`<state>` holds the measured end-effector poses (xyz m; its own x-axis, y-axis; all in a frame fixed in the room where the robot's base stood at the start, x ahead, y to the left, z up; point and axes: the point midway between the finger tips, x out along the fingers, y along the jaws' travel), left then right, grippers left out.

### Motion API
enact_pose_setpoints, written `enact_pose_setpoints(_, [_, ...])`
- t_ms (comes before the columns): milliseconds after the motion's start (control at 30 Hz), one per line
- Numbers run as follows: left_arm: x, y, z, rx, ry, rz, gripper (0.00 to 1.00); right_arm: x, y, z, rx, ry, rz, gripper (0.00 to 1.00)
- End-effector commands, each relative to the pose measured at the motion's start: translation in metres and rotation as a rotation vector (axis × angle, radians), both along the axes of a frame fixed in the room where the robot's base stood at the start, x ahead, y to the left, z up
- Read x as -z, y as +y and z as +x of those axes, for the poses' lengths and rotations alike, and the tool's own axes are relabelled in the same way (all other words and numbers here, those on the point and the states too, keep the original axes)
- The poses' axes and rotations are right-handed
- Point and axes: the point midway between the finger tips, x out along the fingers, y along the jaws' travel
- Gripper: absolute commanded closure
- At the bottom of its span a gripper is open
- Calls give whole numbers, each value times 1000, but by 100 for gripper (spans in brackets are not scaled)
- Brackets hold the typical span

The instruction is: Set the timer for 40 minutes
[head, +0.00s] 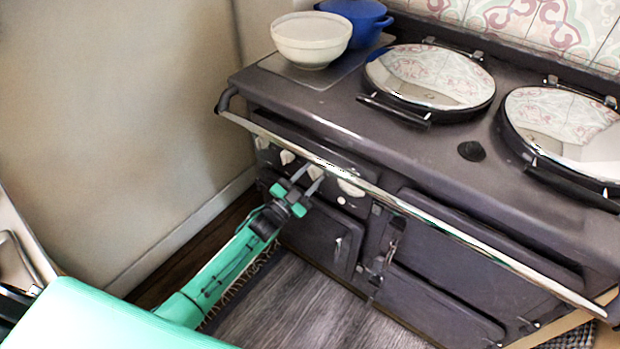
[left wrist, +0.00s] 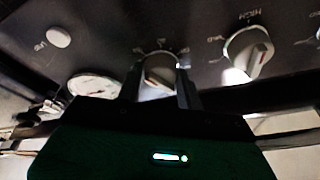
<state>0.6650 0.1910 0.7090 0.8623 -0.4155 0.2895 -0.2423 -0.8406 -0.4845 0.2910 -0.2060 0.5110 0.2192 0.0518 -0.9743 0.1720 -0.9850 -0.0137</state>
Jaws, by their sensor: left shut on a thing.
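A pale knob (left wrist: 160,72) on the stove's dark control panel (left wrist: 110,35) sits between the two fingers of my left gripper (left wrist: 160,85). The left gripper is shut on this knob. Its label is too small and partly covered to read, so I cannot tell whether it is the timer or where it points. In the head view, my left gripper (head: 306,180) reaches the panel below the front rail from the left. My right gripper is out of view.
Another knob (left wrist: 248,50) is right of the held one in the wrist view; a white gauge (left wrist: 93,86) and a round button (left wrist: 58,37) are left. A metal rail (head: 400,205) runs along the stove front. A cream bowl (head: 311,42) and blue pot (head: 358,18) stand on top.

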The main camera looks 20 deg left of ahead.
Motion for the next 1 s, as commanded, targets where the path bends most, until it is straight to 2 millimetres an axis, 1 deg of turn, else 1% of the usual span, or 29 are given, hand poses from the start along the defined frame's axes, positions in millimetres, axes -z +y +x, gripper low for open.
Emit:
enact_pose_setpoints(300, [-1, 3, 1, 0, -103, 288, 86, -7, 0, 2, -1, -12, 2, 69])
enact_pose_setpoints(600, [-2, 3, 1, 1, -192, 531, 86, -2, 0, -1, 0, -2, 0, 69])
enact_pose_setpoints(800, [-3, 4, 1, 0, -236, 652, 86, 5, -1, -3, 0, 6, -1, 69])
enact_pose_setpoints(1000, [-3, 4, 1, 1, -264, 727, 86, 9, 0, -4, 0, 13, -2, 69])
